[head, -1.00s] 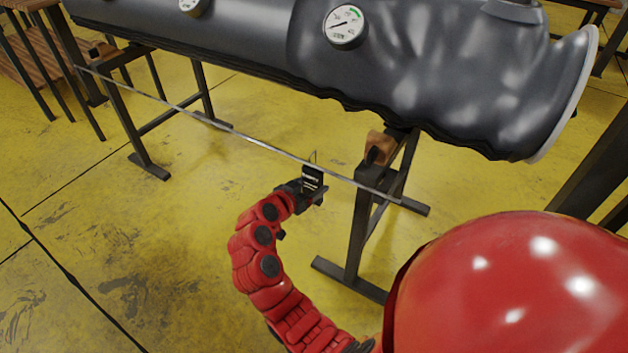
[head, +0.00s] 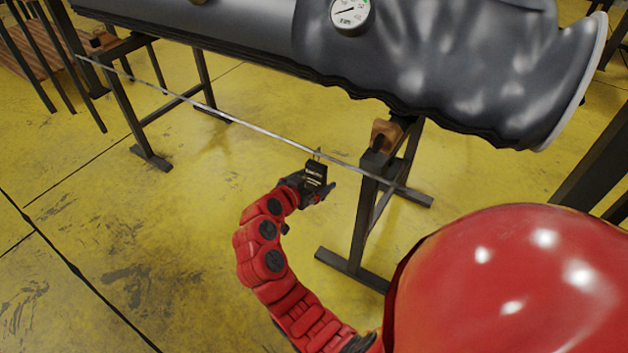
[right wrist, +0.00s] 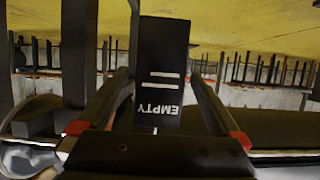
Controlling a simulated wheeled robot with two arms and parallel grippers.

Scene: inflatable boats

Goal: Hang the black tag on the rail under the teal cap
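The black tag (head: 315,171) hangs upright at the thin grey rail (head: 250,128), near the rail's right end, with its thin hook at the rail's height. Whether the hook is fully over the rail is too small to tell. The tag also shows in the right wrist view (right wrist: 162,70), upside down, with two white lines and the word EMPTY. My right gripper (head: 322,188) is at the tag's lower part, its fingers apart on both sides of it, with gaps visible. I see no teal cap in these views. My left gripper is out of view.
A big dark grey inflatable tube (head: 420,50) with a round gauge (head: 350,14) lies above the rail on dark trestles (head: 362,225) with wooden blocks (head: 385,135). The yellow floor (head: 130,230) in front is clear. Wooden benches stand at the far left.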

